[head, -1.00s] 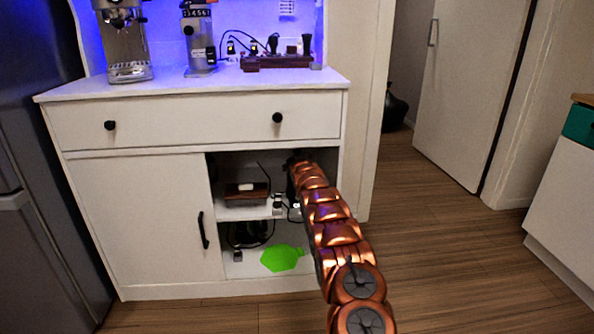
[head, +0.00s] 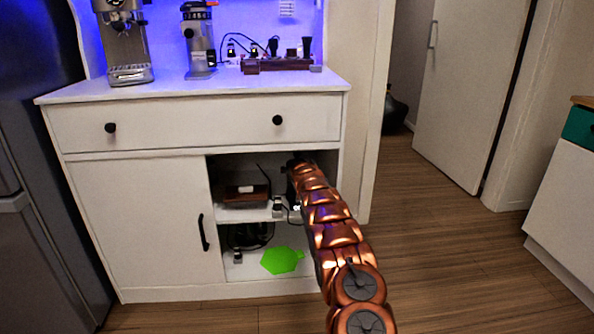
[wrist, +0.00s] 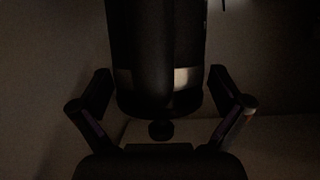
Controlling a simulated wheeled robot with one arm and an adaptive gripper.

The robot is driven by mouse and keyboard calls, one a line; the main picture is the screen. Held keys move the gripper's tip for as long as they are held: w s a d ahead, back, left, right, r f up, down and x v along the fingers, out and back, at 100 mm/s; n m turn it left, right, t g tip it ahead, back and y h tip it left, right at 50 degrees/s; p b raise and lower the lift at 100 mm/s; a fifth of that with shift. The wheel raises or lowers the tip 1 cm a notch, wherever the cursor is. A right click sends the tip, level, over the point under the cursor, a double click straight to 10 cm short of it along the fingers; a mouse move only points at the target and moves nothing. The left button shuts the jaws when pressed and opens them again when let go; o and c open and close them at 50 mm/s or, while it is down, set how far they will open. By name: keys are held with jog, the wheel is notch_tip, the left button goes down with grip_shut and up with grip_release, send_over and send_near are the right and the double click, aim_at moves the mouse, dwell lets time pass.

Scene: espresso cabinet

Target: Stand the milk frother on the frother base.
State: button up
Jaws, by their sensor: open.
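In the wrist view a dark cylinder with a shiny metallic band, which looks like the milk frother (wrist: 157,40), stands between the fingers of my gripper (wrist: 160,84). The fingers are spread open on either side of it, with gaps to both sides. A small dark round part (wrist: 160,130) shows just below the cylinder; I cannot tell whether it belongs to the frother base. In the head view my gripper reaches into the open right side of the cabinet at upper shelf height. The dark interior and my arm hide the frother and base there.
A brown and black box (head: 244,190) sits on the upper shelf (head: 240,214), left of my arm. A green flat shape (head: 282,261) and dark cables lie in the lower compartment. The cabinet's closed left door (head: 140,225) and the drawer (head: 195,122) bound the opening.

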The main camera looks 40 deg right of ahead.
jog(key=p+v, duration=0.3)
jog(key=v, duration=0.4)
jog(key=shift+a+r+p, duration=0.1)
jog(key=shift+r+p, duration=0.15)
jog(key=shift+p, duration=0.05)
jog(key=shift+f+p+v, duration=0.2)
jog(key=shift+p+v, duration=0.85)
jog(key=shift+v, duration=1.25)
jog(key=shift+s, duration=0.1)
